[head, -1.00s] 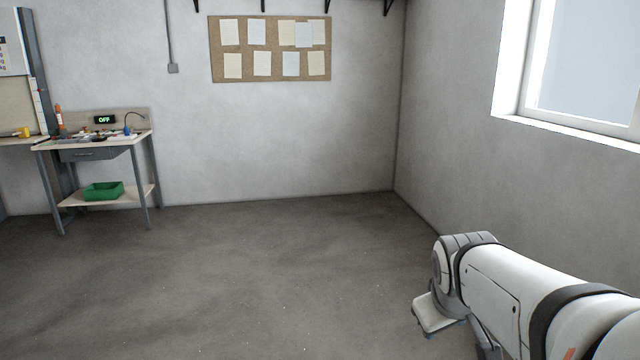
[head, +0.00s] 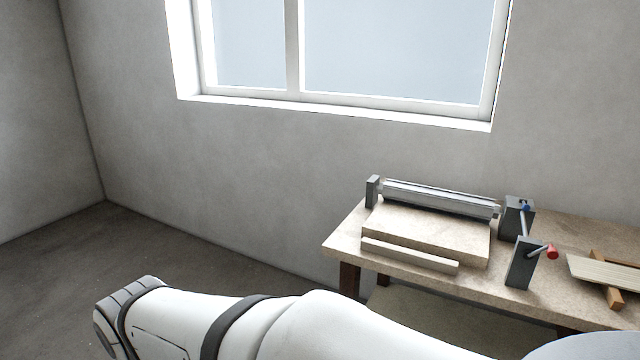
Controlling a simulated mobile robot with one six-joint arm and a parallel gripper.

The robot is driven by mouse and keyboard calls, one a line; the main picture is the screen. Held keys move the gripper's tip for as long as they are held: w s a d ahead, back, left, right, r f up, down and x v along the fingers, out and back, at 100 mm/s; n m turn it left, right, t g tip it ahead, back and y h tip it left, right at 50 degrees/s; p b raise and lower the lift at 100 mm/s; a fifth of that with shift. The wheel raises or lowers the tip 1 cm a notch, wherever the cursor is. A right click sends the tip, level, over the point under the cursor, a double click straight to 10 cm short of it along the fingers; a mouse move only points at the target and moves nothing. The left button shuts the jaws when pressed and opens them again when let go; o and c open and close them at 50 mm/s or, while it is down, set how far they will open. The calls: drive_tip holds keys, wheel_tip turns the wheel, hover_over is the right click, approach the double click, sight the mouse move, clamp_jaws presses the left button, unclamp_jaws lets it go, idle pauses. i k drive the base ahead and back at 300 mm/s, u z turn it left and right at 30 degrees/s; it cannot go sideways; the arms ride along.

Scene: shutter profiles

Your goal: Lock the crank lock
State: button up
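In the head view a fixture stands on a wooden workbench (head: 338,243) at the right. A metal roller or profile bar (head: 440,198) spans two dark grey end blocks at its back. A grey post (head: 522,262) at the front right carries a short metal crank with a red knob (head: 552,252). Behind it, the right end block (head: 516,216) has another lever with a blue end (head: 525,207). I cannot tell from here which of these is the crank lock. My white arm crosses the bottom of the view. My gripper's fingers are not visible.
A thick board (head: 425,228) and a light strip (head: 408,255) lie on the bench before the bar. Slats (head: 608,275) rest on a wooden support at the right edge. A window (head: 350,50) is above. Open floor (head: 60,270) lies left.

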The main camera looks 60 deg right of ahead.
sight(525, 207)
drive_tip(key=z, duration=2.85)
drive_tip(key=i, duration=1.3)
drive_tip(key=z, duration=0.5)
